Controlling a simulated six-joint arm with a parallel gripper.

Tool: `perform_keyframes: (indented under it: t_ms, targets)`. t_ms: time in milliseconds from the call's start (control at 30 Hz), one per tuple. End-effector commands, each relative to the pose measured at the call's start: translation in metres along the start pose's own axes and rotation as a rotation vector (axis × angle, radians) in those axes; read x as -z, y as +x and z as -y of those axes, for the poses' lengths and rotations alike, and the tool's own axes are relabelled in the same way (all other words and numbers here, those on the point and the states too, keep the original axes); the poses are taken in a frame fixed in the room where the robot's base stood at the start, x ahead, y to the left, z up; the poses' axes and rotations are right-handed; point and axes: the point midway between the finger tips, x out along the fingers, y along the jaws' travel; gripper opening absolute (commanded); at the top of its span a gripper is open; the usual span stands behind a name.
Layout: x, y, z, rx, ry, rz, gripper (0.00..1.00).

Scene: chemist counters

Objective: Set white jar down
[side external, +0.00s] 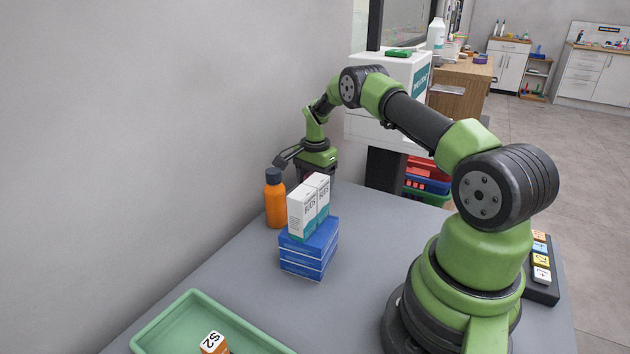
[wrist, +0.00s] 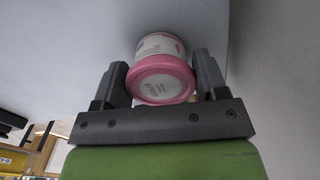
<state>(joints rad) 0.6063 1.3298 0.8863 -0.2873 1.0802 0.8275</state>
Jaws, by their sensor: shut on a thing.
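The white jar (wrist: 158,46) has a pink lid (wrist: 162,80) and a printed label, and it sits between the two dark fingers of my gripper (wrist: 161,72) in the wrist view. My gripper is shut on it. In the side view my gripper (side external: 318,170) points down at the far end of the grey counter (side external: 225,285), behind the white boxes. The jar is mostly hidden there, so I cannot tell whether its base touches the counter.
An orange bottle (side external: 275,203) with a dark cap stands left of my gripper, near the wall. White boxes (side external: 303,212) stand on stacked blue boxes (side external: 309,250) in front of it. A green tray (side external: 170,318) is at the front left. The counter's middle is bare.

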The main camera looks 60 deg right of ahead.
Motion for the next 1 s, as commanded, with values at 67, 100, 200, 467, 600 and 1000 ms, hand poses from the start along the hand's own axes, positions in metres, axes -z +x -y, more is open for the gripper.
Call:
perform_keyframes:
  t_ms: [67, 100, 200, 467, 600, 1000]
  targets:
    - [0.0, 0.001, 0.0, 0.0, 0.0, 0.0, 0.4]
    - [0.0, 0.003, 0.0, 0.0, 0.0, 0.0, 0.4]
    - [0.0, 0.003, 0.0, 0.0, 0.0, 0.0, 0.82]
    - [0.0, 0.003, 0.0, 0.0, 0.0, 0.0, 0.92]
    - [0.0, -0.003, 0.0, 0.001, 0.0, 0.0, 0.92]
    - [0.001, -0.082, 0.001, 0.002, 0.0, -0.003, 0.92]
